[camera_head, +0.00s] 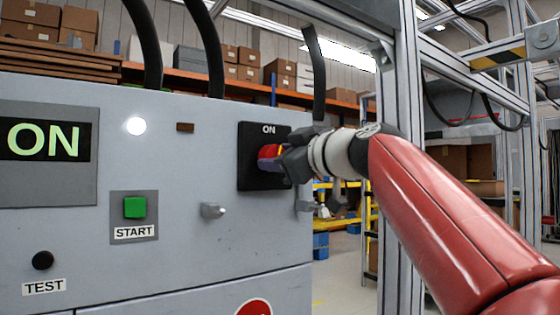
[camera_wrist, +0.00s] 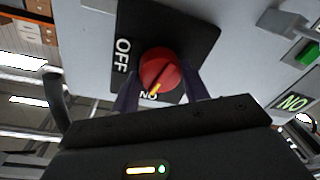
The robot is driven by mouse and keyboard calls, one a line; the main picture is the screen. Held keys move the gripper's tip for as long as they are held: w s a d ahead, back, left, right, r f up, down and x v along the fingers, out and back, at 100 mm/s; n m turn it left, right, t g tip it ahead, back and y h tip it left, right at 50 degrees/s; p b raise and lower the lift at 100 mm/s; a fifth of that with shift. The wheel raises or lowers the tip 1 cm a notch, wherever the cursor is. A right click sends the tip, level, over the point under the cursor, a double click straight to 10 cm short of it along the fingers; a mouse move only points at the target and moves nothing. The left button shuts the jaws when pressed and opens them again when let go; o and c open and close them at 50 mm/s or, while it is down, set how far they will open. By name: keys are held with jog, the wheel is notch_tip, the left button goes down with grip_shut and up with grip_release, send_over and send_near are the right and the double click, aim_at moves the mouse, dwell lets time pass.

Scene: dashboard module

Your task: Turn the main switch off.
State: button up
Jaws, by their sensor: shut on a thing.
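The main switch is a red round knob (camera_wrist: 160,72) with a yellow mark, on a black plate (camera_head: 262,135) fixed to the grey panel. The plate carries ON and OFF labels. In the wrist view the yellow mark points to the ON label. The knob (camera_head: 268,152) also shows in the head view, partly hidden by my gripper. My gripper (camera_head: 281,157) reaches the switch from the right. In the wrist view its two dark fingers (camera_wrist: 161,88) stand on either side of the knob, shut on it. The display (camera_head: 43,141) at the left reads ON.
The panel (camera_head: 180,255) also bears a lit white lamp (camera_head: 136,126), a green START button (camera_head: 135,207), a black TEST knob (camera_head: 42,260) and a small metal latch (camera_head: 212,210). A metal frame post (camera_head: 408,100) stands at the right, behind my arm.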

jog(key=shift+f+m+t+h, duration=0.15)
jog(key=shift+m+t, duration=0.25)
jog(key=shift+m, duration=3.7)
jog(key=shift+f+m+t+h, duration=0.1)
jog(key=shift+m+t+h, duration=0.25)
jog(key=shift+m, duration=3.75)
jog(key=o, duration=1)
jog(key=b+v, duration=0.2)
jog(key=v, duration=0.5)
jog(key=shift+s+d+b, duration=0.2)
jog(key=shift+s+b, duration=0.1)
jog(key=shift+b, duration=0.1)
